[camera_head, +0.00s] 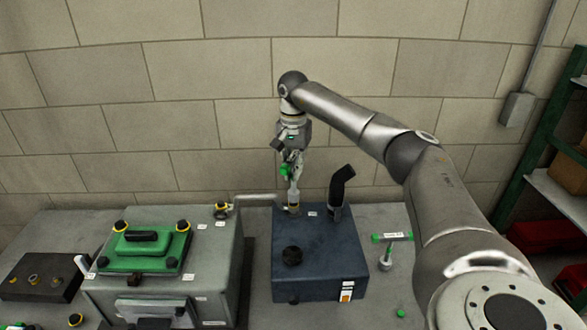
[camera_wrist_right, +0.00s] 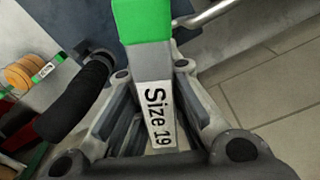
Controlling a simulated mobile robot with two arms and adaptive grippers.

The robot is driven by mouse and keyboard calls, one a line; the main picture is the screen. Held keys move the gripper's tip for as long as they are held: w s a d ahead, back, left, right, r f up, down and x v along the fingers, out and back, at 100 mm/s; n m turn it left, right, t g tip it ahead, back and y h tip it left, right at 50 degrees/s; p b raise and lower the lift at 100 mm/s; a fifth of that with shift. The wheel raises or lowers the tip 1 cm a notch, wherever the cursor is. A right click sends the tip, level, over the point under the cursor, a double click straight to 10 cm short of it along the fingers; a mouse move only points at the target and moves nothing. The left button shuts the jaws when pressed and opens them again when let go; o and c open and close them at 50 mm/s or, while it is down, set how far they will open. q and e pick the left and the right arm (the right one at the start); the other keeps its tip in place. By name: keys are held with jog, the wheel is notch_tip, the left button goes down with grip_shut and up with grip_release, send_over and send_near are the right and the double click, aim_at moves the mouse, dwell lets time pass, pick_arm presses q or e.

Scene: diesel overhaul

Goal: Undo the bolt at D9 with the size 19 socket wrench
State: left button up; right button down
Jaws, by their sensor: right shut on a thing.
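My right gripper (camera_head: 292,168) is shut on the socket wrench, which has a green handle. In the right wrist view the wrench (camera_wrist_right: 158,112) lies between the fingers and its label reads "Size 19". In the head view the wrench shaft (camera_head: 294,196) points down, roughly upright, to the back left of the dark blue box (camera_head: 320,250). Its lower end is at or just above a fitting there. I cannot tell whether it is seated. The bolt is hidden or too small to make out, and no D9 label is legible. My left gripper is not in view.
A black elbow pipe (camera_head: 341,185) rises close right of the wrench. A metal pipe (camera_head: 254,197) links the blue box to the grey housing (camera_head: 220,265) with a green cover (camera_head: 145,247). Another green-handled tool (camera_head: 391,238) is at right. A brick wall stands behind.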

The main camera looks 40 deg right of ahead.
jog(key=m, duration=0.6)
jog(key=shift+m, duration=0.4)
jog(key=m, duration=0.6)
jog(key=shift+m, duration=0.4)
jog(key=m, duration=0.5)
jog(key=shift+m, duration=3.2)
